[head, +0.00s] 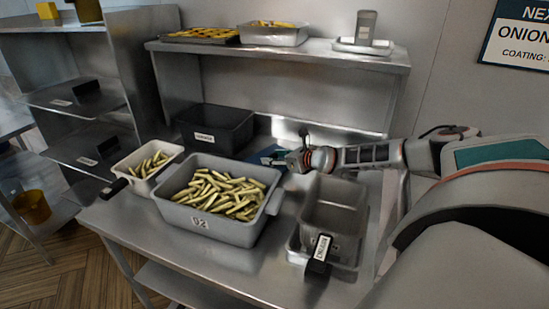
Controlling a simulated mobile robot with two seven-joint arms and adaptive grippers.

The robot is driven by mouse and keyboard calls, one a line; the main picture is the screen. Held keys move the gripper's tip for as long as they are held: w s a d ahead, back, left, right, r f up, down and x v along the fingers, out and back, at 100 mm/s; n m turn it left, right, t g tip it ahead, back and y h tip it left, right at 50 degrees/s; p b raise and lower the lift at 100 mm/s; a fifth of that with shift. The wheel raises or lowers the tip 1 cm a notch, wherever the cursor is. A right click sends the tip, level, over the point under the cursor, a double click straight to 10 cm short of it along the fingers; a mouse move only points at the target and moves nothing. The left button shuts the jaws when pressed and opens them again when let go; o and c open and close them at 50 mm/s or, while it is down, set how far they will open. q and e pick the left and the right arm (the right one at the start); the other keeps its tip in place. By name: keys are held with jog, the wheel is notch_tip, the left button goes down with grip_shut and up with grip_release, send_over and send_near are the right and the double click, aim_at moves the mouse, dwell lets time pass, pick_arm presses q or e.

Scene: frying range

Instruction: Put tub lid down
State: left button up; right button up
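The large grey tub (205,226), marked 92, stands without a lid on the steel table, full of pale cut sticks. A flat blue piece (262,154), which may be the tub lid, shows just behind the tub's back right corner; the tub hides part of it. My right gripper (296,157) is at the right end of this piece, reaching in from the right behind the tub. It is small and partly hidden, so I cannot tell whether its fingers grip the piece. My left gripper is out of view.
A small white tub (131,177) of sticks stands left, a black bin (240,129) behind. A labelled grey container (335,217) stands right on a tray. The steel table (235,267) is clear in front. A raised shelf (290,54) spans the back.

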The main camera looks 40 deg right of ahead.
jog(key=shift+o, duration=1.1)
jog(key=shift+r, duration=0.15)
jog(key=shift+s+r, duration=0.15)
jog(key=shift+s, duration=0.05)
jog(key=shift+v, duration=3.55)
